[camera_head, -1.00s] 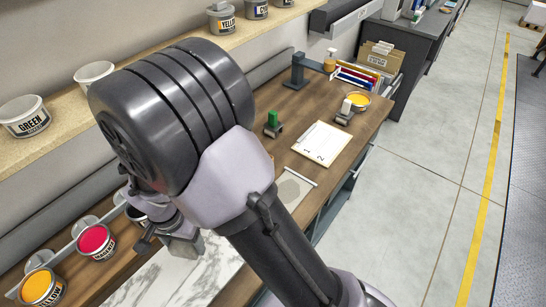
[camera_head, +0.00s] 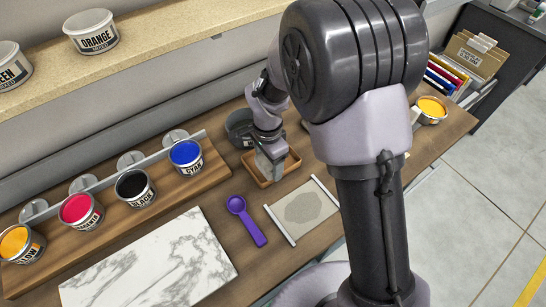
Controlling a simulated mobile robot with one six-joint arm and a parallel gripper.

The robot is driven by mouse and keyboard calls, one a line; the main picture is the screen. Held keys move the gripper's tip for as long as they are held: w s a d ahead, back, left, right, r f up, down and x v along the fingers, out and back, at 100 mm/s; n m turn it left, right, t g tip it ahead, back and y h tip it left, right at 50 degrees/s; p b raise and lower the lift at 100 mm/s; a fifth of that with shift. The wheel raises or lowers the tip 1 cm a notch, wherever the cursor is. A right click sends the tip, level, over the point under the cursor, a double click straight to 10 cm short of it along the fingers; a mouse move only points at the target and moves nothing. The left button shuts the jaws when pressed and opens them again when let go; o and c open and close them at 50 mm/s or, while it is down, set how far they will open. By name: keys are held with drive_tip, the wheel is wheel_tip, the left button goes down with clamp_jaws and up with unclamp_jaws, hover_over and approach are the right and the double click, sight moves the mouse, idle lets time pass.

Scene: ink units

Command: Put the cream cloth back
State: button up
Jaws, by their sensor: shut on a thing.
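My gripper (camera_head: 270,157) points down over a small wooden tray with an orange-brown rim (camera_head: 262,183), left of my large arm joint. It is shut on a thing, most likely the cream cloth. The cloth cannot be made out clearly; my fingers and wrist hide it. The gripper's tip is at or just above the tray; whether it touches cannot be told.
A purple spoon (camera_head: 246,220), a pale sheet with a grey patch (camera_head: 306,208) and a marble slab (camera_head: 150,262) lie in front. Ink tins, including cyan (camera_head: 186,157), line a wooden rack at left.

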drive_tip(key=w, duration=0.3)
drive_tip(key=shift+w+d+f, duration=0.2)
drive_tip(key=shift+w+d, duration=0.05)
drive_tip(key=shift+w, duration=0.1)
drive_tip(key=f, duration=0.2)
drive_tip(key=f+b, duration=0.1)
drive_tip(key=shift+w+f, duration=0.35)
drive_tip(key=shift+w, duration=0.05)
drive_tip(key=shift+r, duration=0.1)
drive_tip(key=shift+s+d+b, duration=0.1)
drive_tip(key=shift+b, duration=0.2)
drive_tip(key=shift+f, duration=0.25)
drive_tip(key=o, duration=1.2)
drive_tip(key=shift+r, duration=0.1)
